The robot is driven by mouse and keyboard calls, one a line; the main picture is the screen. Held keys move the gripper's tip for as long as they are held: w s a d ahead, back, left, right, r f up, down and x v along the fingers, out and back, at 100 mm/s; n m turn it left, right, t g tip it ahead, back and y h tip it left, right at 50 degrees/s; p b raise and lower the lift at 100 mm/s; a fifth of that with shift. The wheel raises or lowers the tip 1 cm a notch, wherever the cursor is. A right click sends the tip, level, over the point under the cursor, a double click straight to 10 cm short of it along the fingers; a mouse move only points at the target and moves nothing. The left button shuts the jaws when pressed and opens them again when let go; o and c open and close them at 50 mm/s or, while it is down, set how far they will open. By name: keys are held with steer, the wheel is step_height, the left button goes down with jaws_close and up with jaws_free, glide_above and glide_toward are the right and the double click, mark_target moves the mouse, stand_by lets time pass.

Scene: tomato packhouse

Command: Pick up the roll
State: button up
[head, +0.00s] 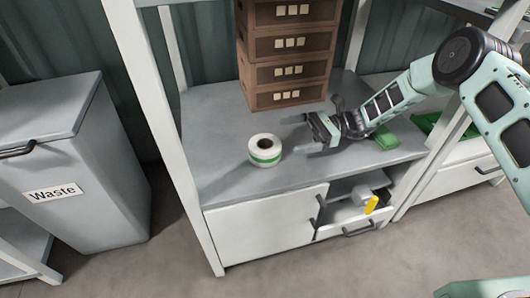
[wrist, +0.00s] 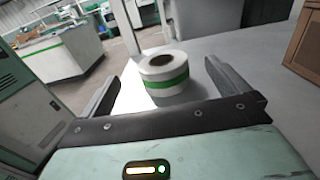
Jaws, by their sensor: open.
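The roll (head: 265,150) is white with a green band and a dark core hole. It stands upright on the grey bench top, left of my gripper in the head view. My gripper (head: 312,133) is open and empty, low over the bench, with its fingers pointing left toward the roll. In the wrist view the roll (wrist: 164,76) appears ahead, between the lines of the two open fingers (wrist: 162,88). A gap seems to lie between the fingertips and the roll. Nothing hides the roll.
A stack of brown crates (head: 290,97) stands behind on the bench. A green item (head: 384,138) lies near my wrist. Below, an open drawer (head: 350,222) holds a yellow object (head: 371,205). A grey waste bin (head: 62,170) stands left. The bench's front left is clear.

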mark_target(271, 143)
step_height(271, 143, down, 2)
steer(key=shift+f, duration=0.15)
steer(key=shift+s+a+r, duration=0.15)
steer(key=shift+a, duration=0.3)
steer(key=shift+s+a+r, duration=0.15)
steer(key=shift+a, duration=0.25)
steer(key=b+x, duration=0.1)
steer(key=x, duration=0.4)
steer(key=shift+s+a+b, duration=0.1)
steer(key=shift+a+b, duration=0.2)
steer(key=shift+a, duration=0.05)
steer(key=shift+r, duration=0.1)
steer(key=c, duration=1.1)
